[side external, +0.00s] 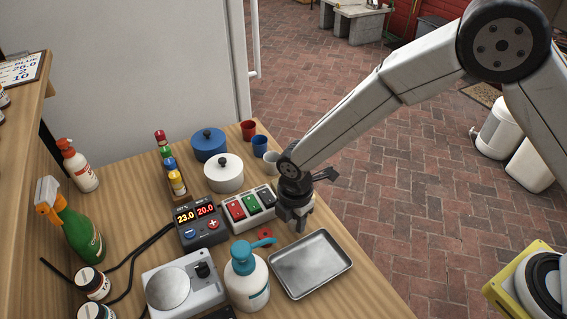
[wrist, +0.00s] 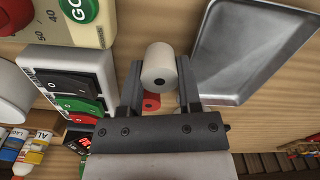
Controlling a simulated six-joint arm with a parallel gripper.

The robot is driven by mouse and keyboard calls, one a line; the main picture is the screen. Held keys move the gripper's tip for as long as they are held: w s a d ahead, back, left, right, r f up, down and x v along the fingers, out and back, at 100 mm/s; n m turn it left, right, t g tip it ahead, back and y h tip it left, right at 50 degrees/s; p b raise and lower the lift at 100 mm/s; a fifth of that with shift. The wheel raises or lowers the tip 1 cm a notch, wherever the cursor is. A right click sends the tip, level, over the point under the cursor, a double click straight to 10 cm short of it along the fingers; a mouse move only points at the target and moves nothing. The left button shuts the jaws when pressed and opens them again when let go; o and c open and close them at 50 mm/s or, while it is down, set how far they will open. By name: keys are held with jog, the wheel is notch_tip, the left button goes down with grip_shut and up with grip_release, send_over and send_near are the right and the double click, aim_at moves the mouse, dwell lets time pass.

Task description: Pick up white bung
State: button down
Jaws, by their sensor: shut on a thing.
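In the side view my gripper (side external: 298,222) points down over the table, between the switch box and the metal tray. I cannot make out the bung there; the fingers hide it.
A metal tray (side external: 311,263) lies just in front of my gripper. A switch box (side external: 249,209) is to its left. A red piece (side external: 265,236) lies near the blue-topped pump bottle (side external: 246,280). White (side external: 224,174) and blue (side external: 209,146) lidded pots stand behind.

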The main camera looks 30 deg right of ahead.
jog(key=s+d+r, duration=0.6)
jog(key=s+r, duration=0.5)
jog(key=s, duration=0.1)
jog(key=shift+s+r, duration=0.15)
jog(key=shift+s, duration=0.2)
